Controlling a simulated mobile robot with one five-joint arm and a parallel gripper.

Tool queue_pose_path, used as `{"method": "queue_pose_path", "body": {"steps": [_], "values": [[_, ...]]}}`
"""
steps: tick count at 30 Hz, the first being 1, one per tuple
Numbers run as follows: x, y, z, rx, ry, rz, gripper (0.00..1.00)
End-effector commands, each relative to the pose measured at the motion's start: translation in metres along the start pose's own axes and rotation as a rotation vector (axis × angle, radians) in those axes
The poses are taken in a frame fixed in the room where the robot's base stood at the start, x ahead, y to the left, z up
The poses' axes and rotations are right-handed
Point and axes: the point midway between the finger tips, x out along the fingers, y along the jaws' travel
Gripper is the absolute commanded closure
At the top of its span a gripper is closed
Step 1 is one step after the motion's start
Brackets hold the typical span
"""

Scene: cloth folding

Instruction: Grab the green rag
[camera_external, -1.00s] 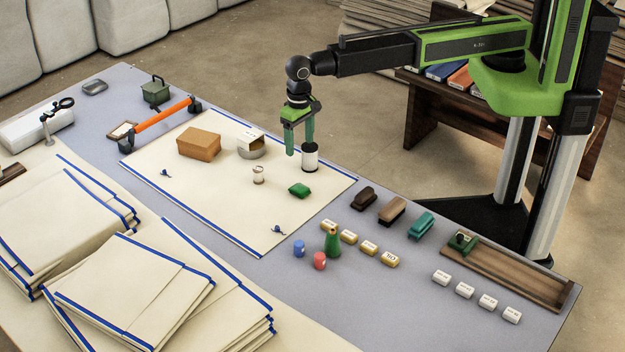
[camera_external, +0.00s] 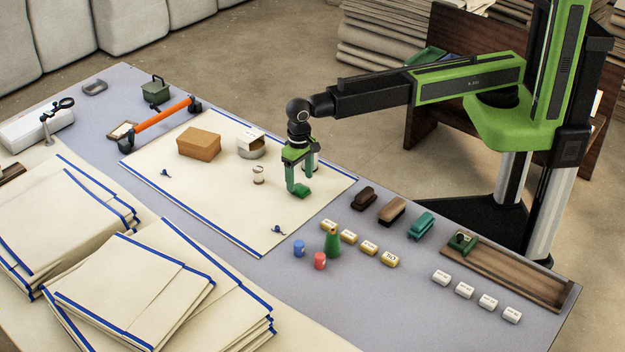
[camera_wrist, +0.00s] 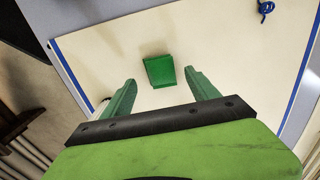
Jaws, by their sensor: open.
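The green rag (camera_external: 303,192) is a small folded green pad lying on the cream cloth (camera_external: 225,205) with blue edges. In the wrist view the rag (camera_wrist: 160,71) lies ahead of the fingertips, roughly midway between their lines. My gripper (camera_external: 299,184) is open just above and beside the rag in the external view, and one finger hides part of it. I cannot tell whether a finger touches the rag.
A white cylinder (camera_external: 312,163) stands close behind my gripper, partly hidden. A small tin (camera_external: 258,174), a round container (camera_external: 251,148) and a brown box (camera_external: 199,145) stand to its left. Brushes (camera_external: 364,198) and a green cone-shaped bottle (camera_external: 332,242) are to the right. The cloth's front is mostly clear.

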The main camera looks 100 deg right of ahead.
Motion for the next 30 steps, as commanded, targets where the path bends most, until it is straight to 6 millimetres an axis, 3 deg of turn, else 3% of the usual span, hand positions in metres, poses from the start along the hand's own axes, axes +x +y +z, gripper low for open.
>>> {"method": "queue_pose_path", "body": {"steps": [1,4,12,26,30], "values": [[0.02,0.0,-0.001,0.0,0.0,0.0,0.31],[0.034,0.0,-0.001,0.0,0.0,0.0,0.31],[0.031,0.0,-0.001,0.0,0.0,0.0,0.32],[0.031,0.0,-0.001,0.0,0.0,0.0,0.92],[0.031,0.0,-0.001,0.0,0.0,0.0,0.95]]}}
